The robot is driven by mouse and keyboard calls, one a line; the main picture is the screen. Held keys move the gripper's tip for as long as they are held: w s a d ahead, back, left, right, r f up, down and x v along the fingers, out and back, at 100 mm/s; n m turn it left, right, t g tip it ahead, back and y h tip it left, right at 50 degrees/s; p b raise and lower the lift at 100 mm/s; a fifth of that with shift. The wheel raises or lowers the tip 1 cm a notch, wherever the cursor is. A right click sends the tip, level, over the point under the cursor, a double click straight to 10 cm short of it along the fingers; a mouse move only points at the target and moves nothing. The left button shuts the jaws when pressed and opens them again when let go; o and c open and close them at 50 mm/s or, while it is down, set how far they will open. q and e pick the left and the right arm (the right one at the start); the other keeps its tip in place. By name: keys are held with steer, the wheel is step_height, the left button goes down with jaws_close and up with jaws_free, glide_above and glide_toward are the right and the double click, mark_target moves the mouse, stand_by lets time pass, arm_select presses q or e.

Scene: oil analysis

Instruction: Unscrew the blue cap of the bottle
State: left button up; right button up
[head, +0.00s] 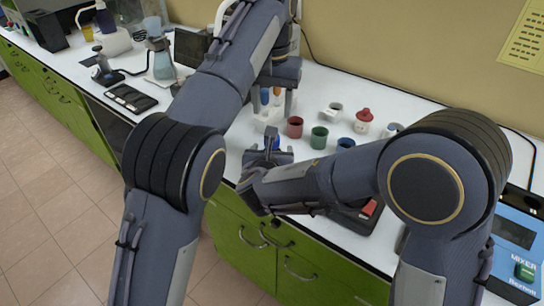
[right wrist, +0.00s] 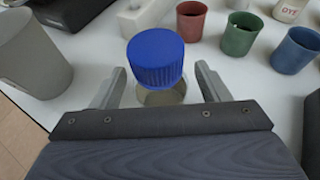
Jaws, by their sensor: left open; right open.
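The bottle has a ribbed blue cap (right wrist: 155,58) on top, and part of its clear body (right wrist: 163,96) shows below in the right wrist view. My right gripper (right wrist: 158,84) is open, with one finger on each side of the bottle below the cap; gaps show beside the cap. In the head view my right gripper (head: 270,146) is at the front part of the counter and largely hides the bottle. My left gripper (head: 280,80) is open, higher up near the back of the counter, by the tube rack; its fingertips are hard to make out.
A red cup (head: 294,127), a green cup (head: 318,138) and a blue cup (head: 345,145) stand right of the bottle. A grey container (right wrist: 30,55) stands left in the right wrist view. A blue mixer (head: 515,250) stands at the far right.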

steer(key=shift+w+f, duration=0.25)
steer(key=shift+w, duration=0.3)
